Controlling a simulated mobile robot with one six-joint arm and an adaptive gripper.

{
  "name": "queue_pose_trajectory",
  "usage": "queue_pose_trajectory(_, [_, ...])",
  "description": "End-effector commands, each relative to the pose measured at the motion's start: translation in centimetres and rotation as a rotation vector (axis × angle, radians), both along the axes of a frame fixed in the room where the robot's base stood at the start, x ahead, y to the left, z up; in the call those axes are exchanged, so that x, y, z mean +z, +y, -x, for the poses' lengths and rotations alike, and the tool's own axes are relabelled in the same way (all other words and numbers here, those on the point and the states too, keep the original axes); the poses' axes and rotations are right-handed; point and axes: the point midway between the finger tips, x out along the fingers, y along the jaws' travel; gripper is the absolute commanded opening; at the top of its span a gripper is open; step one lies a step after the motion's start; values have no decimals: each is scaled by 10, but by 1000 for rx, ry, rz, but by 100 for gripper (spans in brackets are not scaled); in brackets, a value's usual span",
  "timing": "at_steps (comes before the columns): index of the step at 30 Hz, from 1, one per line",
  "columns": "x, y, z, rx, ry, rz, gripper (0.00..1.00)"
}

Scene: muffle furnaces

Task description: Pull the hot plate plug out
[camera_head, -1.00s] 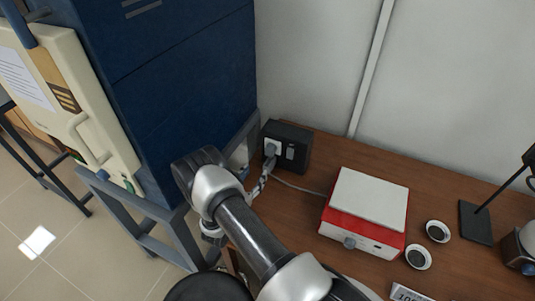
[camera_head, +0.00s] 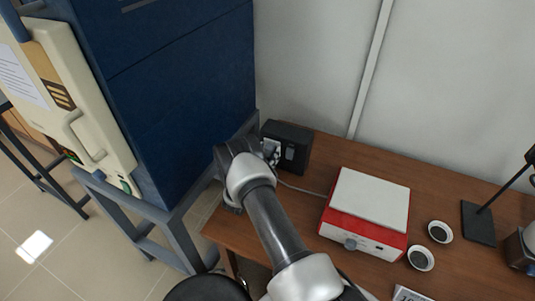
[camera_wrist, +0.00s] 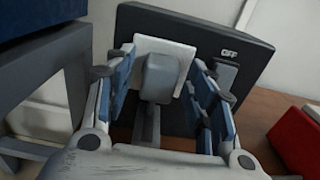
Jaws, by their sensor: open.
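The grey hot plate plug (camera_wrist: 158,78) sits in the white socket of the black outlet box (camera_head: 296,146). In the wrist view my gripper (camera_wrist: 168,85) is open, its blue-padded fingers on either side of the plug with gaps to it. The outlet box also shows in the wrist view (camera_wrist: 208,40), with a switch marked OFF. In the head view my arm hides most of the plug. The hot plate (camera_head: 366,212), red with a white top, stands to the right; its grey cord (camera_head: 305,189) runs toward the outlet box.
The blue furnace (camera_head: 185,90) on a grey metal stand (camera_head: 150,209) is close to the left of my arm. Two small white dishes (camera_head: 439,231) and a dark stand (camera_head: 478,222) are on the wooden table at the right. A pale wall is behind.

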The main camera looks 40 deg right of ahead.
Motion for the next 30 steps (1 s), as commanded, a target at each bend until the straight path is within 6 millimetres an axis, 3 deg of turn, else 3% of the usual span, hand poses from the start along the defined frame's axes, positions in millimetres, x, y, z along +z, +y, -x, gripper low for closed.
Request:
queue_pose_trajectory(23, [0,0,0,-1,0,0,1])
queue_pose_trajectory(30, [0,0,0,-1,1,-1,0])
